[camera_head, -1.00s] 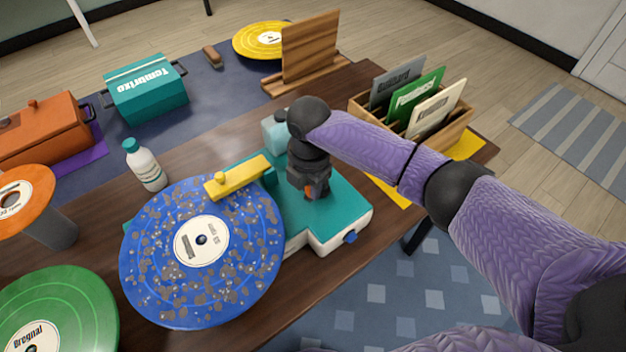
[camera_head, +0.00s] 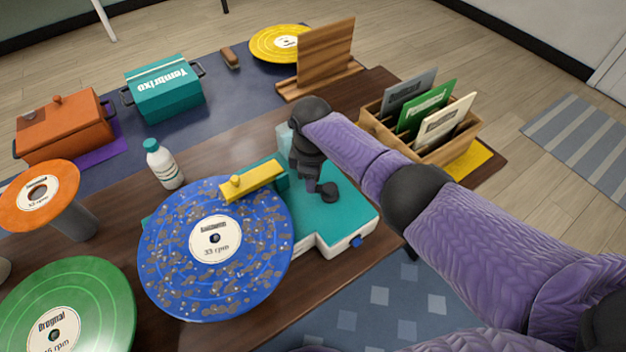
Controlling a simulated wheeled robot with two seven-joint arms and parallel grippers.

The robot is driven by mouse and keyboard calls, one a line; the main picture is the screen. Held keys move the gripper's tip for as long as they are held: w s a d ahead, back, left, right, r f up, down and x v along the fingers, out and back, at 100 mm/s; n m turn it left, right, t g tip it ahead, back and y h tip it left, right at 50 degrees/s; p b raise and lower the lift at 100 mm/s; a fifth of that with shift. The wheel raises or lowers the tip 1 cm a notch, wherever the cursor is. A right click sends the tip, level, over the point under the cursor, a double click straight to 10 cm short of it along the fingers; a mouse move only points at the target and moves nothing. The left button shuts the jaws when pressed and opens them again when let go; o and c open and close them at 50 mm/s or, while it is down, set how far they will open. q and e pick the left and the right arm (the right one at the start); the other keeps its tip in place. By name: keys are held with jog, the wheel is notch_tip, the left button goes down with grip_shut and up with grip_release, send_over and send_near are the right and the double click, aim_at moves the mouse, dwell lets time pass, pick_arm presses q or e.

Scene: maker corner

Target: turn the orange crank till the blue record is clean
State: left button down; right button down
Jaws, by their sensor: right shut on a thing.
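The blue record (camera_head: 176,276) lies on the teal and white cleaning machine (camera_head: 350,210), with many grey-brown specks spread over its face. Its pale label (camera_head: 215,238) reads 33 rpm. A yellow arm (camera_head: 255,180) reaches over the record's far edge. My right gripper (camera_head: 322,192) is low over the machine's teal top, to the right of the yellow arm, and is shut on the orange crank. The gripper hides the crank from view. My left gripper is out of view.
A white bottle (camera_head: 165,165) stands behind the record. An orange record (camera_head: 62,182) on a stand and a green record (camera_head: 105,300) are at left. A wooden crate (camera_head: 440,152) of sleeves is at right, a wooden stand (camera_head: 318,88) at the back.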

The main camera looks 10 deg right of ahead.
jog(key=m, duration=0.1)
jog(key=w+m, duration=0.1)
jog(key=m, duration=0.2)
jog(key=shift+w+d+m+b, duration=0.2)
jog(key=shift+d+m+b, duration=0.1)
jog(key=shift+d+b, duration=0.05)
jog(key=m, duration=0.2)
jog(key=w+d+m, duration=0.1)
jog(key=m, duration=0.1)
jog(key=shift+d+m+b, duration=0.1)
jog(key=shift+m+b, duration=0.2)
jog(key=shift+b, duration=0.05)
jog(key=m, duration=0.1)
jog(key=d+m, duration=0.1)
jog(key=m, duration=0.1)
jog(key=shift+w+m, duration=0.15)
jog(key=shift+m, duration=0.15)
jog(key=shift+d+m, duration=0.35)
jog(key=shift+m, duration=0.55)
jog(key=shift+d+m, duration=0.3)
jog(key=shift+m, duration=0.6)
jog(key=shift+d, duration=0.1)
jog(key=c, duration=0.5)
grip_release()
